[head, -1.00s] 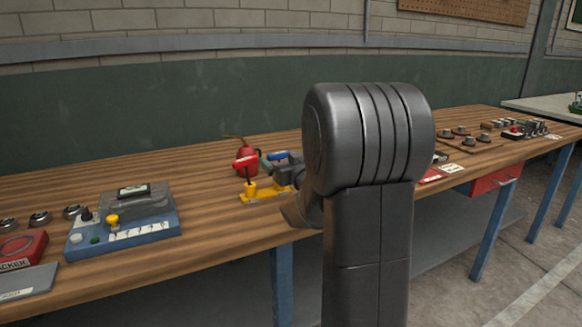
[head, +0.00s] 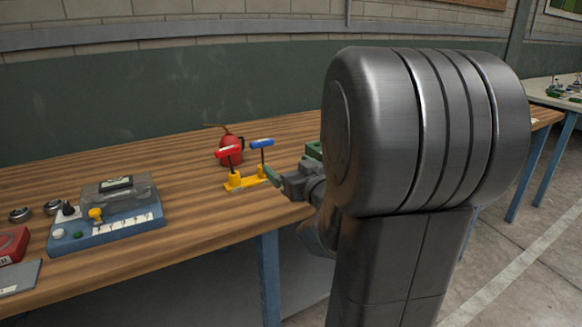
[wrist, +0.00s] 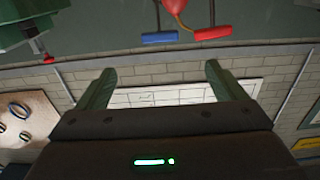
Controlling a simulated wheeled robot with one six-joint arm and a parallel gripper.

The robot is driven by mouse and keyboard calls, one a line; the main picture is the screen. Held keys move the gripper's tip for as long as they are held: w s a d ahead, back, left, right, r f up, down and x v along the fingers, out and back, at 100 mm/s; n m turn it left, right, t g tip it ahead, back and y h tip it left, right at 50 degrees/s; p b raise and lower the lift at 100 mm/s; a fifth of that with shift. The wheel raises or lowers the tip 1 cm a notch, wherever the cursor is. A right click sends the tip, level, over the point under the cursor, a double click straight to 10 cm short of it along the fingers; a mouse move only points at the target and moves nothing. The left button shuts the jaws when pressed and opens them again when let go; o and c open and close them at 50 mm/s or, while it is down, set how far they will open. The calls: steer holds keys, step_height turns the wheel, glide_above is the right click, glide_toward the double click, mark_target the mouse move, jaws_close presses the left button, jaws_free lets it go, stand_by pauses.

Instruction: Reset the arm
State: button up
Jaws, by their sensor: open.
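My gripper (head: 280,178) is at the bench edge in the head view, just right of a yellow stand with a red-handled and a blue-handled lever (head: 246,182). In the wrist view my gripper (wrist: 155,78) shows two green fingers spread apart with nothing between them. The blue handle (wrist: 160,38) and the red handle (wrist: 212,33) show at the top of that view, clear of the fingers. My grey arm covers the right part of the bench in the head view.
A red oil can (head: 231,150) stands behind the levers. A blue test box (head: 107,222) with a yellow knob sits left on the wooden bench (head: 190,250). Round metal pieces and a red case (head: 12,245) lie further left. Bare wood lies between box and levers.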

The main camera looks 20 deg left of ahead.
mark_target(263, 146)
steer(key=shift+a, duration=0.1)
steer(key=x, duration=1.4)
steer(key=shift+b, duration=0.4)
steer(key=shift+d+r+p, duration=0.2)
steer(key=shift+r+p, duration=0.25)
steer(key=shift+r, duration=0.1)
steer(key=shift+f, duration=0.15)
steer(key=shift+f+b, duration=0.45)
steer(key=shift+b, duration=0.05)
steer(key=p+v, duration=0.1)
steer(key=v, duration=1.3)
steer(key=b+x, duration=0.1)
steer(key=x, duration=1.2)
steer(key=shift+w+a, duration=0.15)
steer(key=shift+a, duration=0.15)
step_height(263, 146, up, 10)
steer(key=p, duration=0.9)
